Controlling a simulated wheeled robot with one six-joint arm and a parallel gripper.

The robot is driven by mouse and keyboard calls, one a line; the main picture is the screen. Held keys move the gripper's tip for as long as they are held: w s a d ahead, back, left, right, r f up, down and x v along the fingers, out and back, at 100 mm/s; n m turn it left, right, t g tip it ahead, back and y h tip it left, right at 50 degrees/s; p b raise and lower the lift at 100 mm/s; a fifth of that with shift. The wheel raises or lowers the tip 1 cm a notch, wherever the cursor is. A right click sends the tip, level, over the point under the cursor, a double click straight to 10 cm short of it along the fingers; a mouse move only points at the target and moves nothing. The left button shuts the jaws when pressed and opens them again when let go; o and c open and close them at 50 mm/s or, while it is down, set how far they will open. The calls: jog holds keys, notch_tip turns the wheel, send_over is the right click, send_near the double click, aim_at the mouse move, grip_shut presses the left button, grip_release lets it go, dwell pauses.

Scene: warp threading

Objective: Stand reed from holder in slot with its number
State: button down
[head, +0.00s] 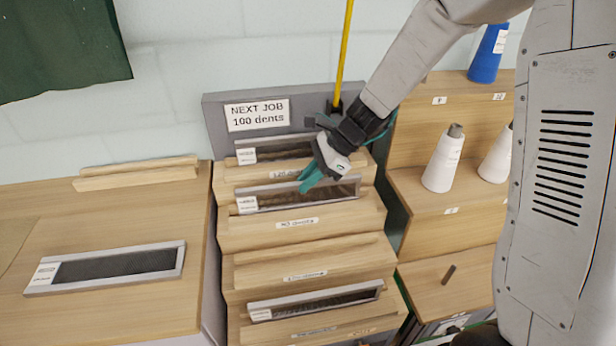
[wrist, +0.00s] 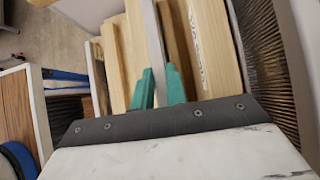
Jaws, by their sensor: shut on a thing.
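In the head view, my gripper (head: 313,178) reaches down over a stepped wooden rack (head: 290,238) and is shut on a grey-framed reed (head: 270,199) with a white tag. That reed is upright behind the second step from the top; whether its lower edge is seated in the slot I cannot tell. In the wrist view, my teal fingers (wrist: 160,88) pinch its pale edge (wrist: 152,38). The second step's label reads roughly "90 dents". The top label seems "120 dents"; the lower ones are blurred. A sign (head: 257,115) says "NEXT JOB 100 dents".
Another reed (head: 265,149) stands in the top step and one (head: 315,300) near the bottom; the third step (head: 305,262) looks empty. A reed (head: 110,267) lies flat on the left table, before an empty wooden holder (head: 137,173). Thread cones (head: 444,160) stand right.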

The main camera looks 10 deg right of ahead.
jog(key=shift+f, duration=0.2)
jog(key=c, duration=1.3)
grip_release()
jog(key=v, duration=0.7)
jog(key=shift+d+r, duration=0.25)
jog(key=shift+r, duration=0.1)
jog(key=shift+n, duration=0.3)
jog(key=s+d+r+n+h, duration=0.2)
jog(key=s+n, duration=0.3)
jog(key=s, duration=0.4)
jog(key=s+d+r+n+t+h, duration=0.1)
jog(key=s+d+r+n+h, duration=0.2)
jog(key=s, duration=0.6)
jog(key=s+d+r+n+h, duration=0.2)
jog(key=s+d+r+n, duration=0.3)
jog(key=s+n, duration=0.4)
jog(key=shift+s+d+r+h, duration=0.2)
jog(key=shift+s+d+h, duration=0.1)
jog(key=shift+d+h, duration=0.15)
